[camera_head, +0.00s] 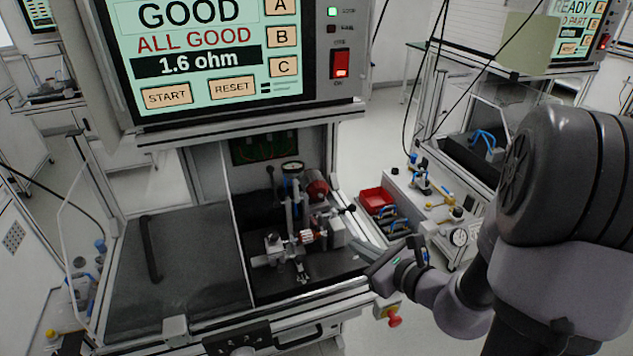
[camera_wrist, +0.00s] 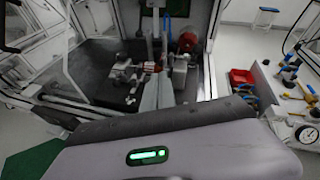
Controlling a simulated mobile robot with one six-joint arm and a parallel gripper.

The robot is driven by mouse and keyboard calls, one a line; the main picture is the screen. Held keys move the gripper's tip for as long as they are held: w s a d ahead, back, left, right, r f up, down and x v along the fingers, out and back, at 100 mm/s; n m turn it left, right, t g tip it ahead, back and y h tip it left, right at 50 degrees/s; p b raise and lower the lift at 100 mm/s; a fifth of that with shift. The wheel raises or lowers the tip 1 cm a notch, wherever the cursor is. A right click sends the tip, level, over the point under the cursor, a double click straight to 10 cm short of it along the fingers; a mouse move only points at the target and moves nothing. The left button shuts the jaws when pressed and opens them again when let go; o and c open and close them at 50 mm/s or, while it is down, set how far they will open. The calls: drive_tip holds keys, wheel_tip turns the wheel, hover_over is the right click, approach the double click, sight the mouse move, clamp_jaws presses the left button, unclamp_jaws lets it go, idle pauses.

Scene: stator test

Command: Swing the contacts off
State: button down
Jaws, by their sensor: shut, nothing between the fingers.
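The test fixture (camera_head: 296,232) stands on a dark plate inside the open test bay; it also shows in the wrist view (camera_wrist: 124,76). It has metal clamps, a small red-and-silver part (camera_head: 307,236), a round gauge (camera_head: 292,167) and a red cylinder (camera_head: 317,189). Which small part is the contacts is too small to tell. A short lever with a dark knob (camera_head: 348,209) points right. My gripper (camera_head: 356,247) is at the bay's right front, apart from the fixture. Its fingers (camera_wrist: 158,86) are together and empty, pointing toward the fixture.
The screen (camera_head: 200,62) above reads GOOD, ALL GOOD, 1.6 ohm. A lit red switch (camera_head: 340,65) is beside it. A clear guard panel (camera_head: 235,225) borders the fixture on the left. A red bin (camera_head: 376,198) and a side bench (camera_head: 440,205) stand right. A red knob (camera_head: 394,321) sticks out in front.

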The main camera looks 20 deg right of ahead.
drive_tip(key=s+d+f+m+h, duration=0.1)
drive_tip(key=d+f+m+h, duration=0.25)
drive_tip(key=d, duration=0.25)
drive_tip(key=b+x, duration=0.2)
drive_tip(key=x, duration=0.7)
drive_tip(key=shift+w+a+b, duration=0.15)
drive_tip(key=shift+w+b, duration=0.15)
drive_tip(key=shift+w, duration=0.15)
drive_tip(key=w+r, duration=0.2)
drive_tip(key=r, duration=0.1)
drive_tip(key=shift+w+a+r, duration=0.2)
drive_tip(key=shift+r, duration=0.15)
drive_tip(key=shift+r, duration=0.1)
